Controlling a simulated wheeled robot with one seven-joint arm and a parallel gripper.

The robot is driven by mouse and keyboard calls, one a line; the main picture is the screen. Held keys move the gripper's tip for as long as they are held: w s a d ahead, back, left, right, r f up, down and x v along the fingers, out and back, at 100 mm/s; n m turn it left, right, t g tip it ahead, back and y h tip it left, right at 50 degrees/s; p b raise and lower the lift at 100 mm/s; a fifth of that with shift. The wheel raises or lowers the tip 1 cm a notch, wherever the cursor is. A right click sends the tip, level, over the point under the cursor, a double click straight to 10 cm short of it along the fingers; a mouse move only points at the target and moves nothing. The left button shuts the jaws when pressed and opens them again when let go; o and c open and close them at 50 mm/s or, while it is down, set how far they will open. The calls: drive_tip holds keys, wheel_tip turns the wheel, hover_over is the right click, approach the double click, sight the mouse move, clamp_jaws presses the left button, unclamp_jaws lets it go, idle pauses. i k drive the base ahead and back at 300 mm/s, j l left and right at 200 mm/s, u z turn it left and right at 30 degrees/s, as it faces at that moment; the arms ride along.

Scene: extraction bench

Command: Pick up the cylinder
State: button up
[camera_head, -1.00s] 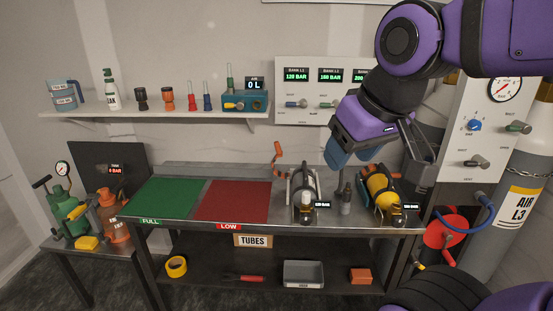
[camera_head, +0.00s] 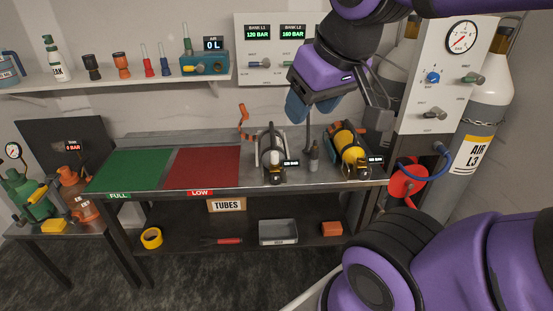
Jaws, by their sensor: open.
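Two cylinders lie on the bench top right of the mats, and I cannot tell which one the task means. The yellow cylinder (camera_head: 351,148) rests in a dark cradle at the bench's right end, with a small readout beside it. A pale grey cylinder (camera_head: 274,157) lies left of it in a metal frame, also with a readout. My gripper (camera_head: 338,113) is open and empty, pointing down above the bench. In the picture its blue finger pad is above the gap between the cylinders. It appears apart from both.
A small grey bottle (camera_head: 314,157) stands between the cylinders. The green mat (camera_head: 135,168) and red mat (camera_head: 202,168) are clear. A gauge panel (camera_head: 440,75) and the AIR L3 tank (camera_head: 478,135) stand at right. A shelf (camera_head: 120,81) runs behind.

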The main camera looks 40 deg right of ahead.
sight(272, 147)
drive_tip(key=i+z, duration=0.15)
drive_tip(key=z, duration=0.3)
drive_tip(key=i+j+z, duration=0.1)
drive_tip(key=z, duration=0.35)
drive_tip(key=i+j+z, duration=0.1)
drive_tip(key=z, duration=0.4)
drive_tip(key=i+j+z, duration=0.1)
drive_tip(key=j, duration=0.3)
drive_tip(key=i+j+z, duration=0.1)
drive_tip(key=j, duration=0.25)
drive_tip(key=i+j+z, duration=0.1)
drive_tip(key=i+j, duration=0.15)
drive_tip(key=j, duration=0.15)
drive_tip(key=i+j+z, duration=0.1)
drive_tip(key=j, duration=0.35)
